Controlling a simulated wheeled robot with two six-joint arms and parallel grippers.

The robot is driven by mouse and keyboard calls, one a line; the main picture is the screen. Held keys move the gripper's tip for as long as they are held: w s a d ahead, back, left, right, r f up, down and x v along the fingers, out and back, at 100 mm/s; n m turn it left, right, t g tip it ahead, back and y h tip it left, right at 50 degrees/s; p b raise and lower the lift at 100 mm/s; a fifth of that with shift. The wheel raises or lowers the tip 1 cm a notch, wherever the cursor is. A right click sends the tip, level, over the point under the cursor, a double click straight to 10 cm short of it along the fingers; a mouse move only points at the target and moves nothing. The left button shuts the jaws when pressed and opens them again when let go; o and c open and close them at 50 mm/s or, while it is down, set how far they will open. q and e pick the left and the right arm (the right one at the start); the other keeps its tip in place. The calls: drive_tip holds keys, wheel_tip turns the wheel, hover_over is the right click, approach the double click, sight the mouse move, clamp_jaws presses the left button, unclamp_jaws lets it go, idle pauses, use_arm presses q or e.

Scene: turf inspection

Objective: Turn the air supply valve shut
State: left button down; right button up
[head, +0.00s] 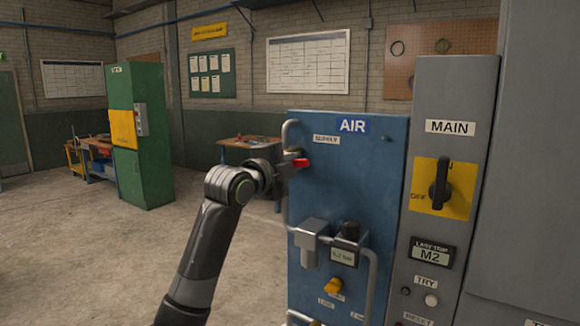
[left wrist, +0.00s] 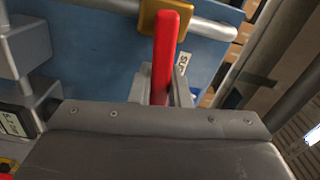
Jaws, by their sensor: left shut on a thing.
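The air supply valve has a red lever handle (head: 300,162) at the upper left of the blue AIR panel (head: 375,200). In the left wrist view the red lever (left wrist: 165,55) stands out from a yellow valve body (left wrist: 149,20) on a silver pipe (left wrist: 205,27), and looks roughly crosswise to the pipe. My left gripper (head: 287,165) is at the lever in the head view, its jaws shut on it. In the left wrist view the grey fingers (left wrist: 162,90) lie on both sides of the lever's near end. My right gripper is out of view.
Below on the panel are a grey regulator (head: 311,238), a small display and a yellow knob (head: 333,286), with pipes around them. The floor (head: 90,250) to the left is clear.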

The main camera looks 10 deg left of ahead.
use_arm(q)
drive_tip(key=shift+f+m+b, duration=0.4)
drive_tip(key=shift+f+m, duration=0.05)
drive_tip(key=shift+m, duration=0.35)
drive_tip(key=c, duration=1.4)
unclamp_jaws()
drive_tip(key=shift+o, duration=0.2)
drive_tip(key=b+v, duration=0.5)
drive_tip(key=v, duration=1.2)
drive_tip(key=shift+s, duration=0.2)
